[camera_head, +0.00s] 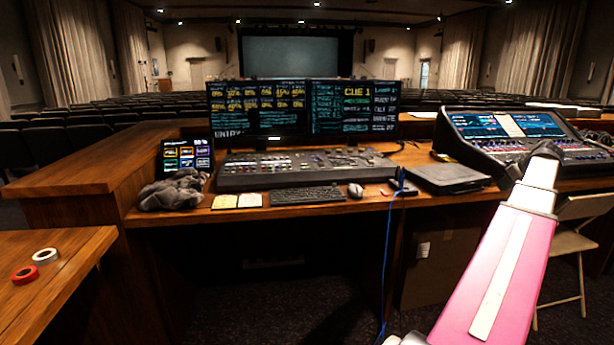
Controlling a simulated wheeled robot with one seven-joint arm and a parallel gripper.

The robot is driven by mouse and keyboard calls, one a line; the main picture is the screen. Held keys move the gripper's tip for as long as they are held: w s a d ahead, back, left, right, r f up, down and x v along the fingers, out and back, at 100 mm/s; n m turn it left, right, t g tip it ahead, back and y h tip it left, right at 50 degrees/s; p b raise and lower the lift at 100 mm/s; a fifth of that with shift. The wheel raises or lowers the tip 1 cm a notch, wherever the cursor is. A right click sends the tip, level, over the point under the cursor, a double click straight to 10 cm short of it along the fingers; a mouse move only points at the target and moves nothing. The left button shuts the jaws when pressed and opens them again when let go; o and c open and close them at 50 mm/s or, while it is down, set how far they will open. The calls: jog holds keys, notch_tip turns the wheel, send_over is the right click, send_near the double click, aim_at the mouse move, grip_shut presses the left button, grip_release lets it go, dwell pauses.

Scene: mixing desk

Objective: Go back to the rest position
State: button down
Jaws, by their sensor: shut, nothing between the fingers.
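My pink and white arm rises from the bottom right of the head view and leans up to the right, in front of the right part of the desk. Its grey far end lies over the right mixing console (500,135) in the picture. I see no gripper fingers in this view. Another white part of my arm shows at the bottom edge.
The wooden desk (325,203) carries two monitors, a lighting console (300,172), a keyboard (307,195), a mouse and a closed laptop (448,178). A blue cable (386,260) hangs down its front. A folding chair (580,240) stands right. Tape rolls (46,256) lie on the left table.

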jog(key=w+a+f+m+g, duration=0.1)
jog(key=w+a+f+g, duration=0.15)
jog(key=a+f, duration=0.95)
jog(key=w+a+f+m+g, duration=0.1)
jog(key=w+a+f, duration=0.2)
jog(key=a+f, duration=0.9)
jog(key=s+a+f+g, duration=0.1)
jog(key=s+a+f, duration=0.3)
jog(key=a, duration=0.6)
jog(key=s+a+f+g+h, duration=0.1)
jog(key=s+a+f, duration=0.3)
jog(key=a, duration=0.7)
jog(key=s+a+f+g+h, duration=0.1)
jog(key=s+a+f, duration=0.3)
jog(key=a, duration=0.6)
jog(key=shift+s+a+f+g, duration=0.35)
jog(key=shift+a+f, duration=0.05)
jog(key=shift+f, duration=0.05)
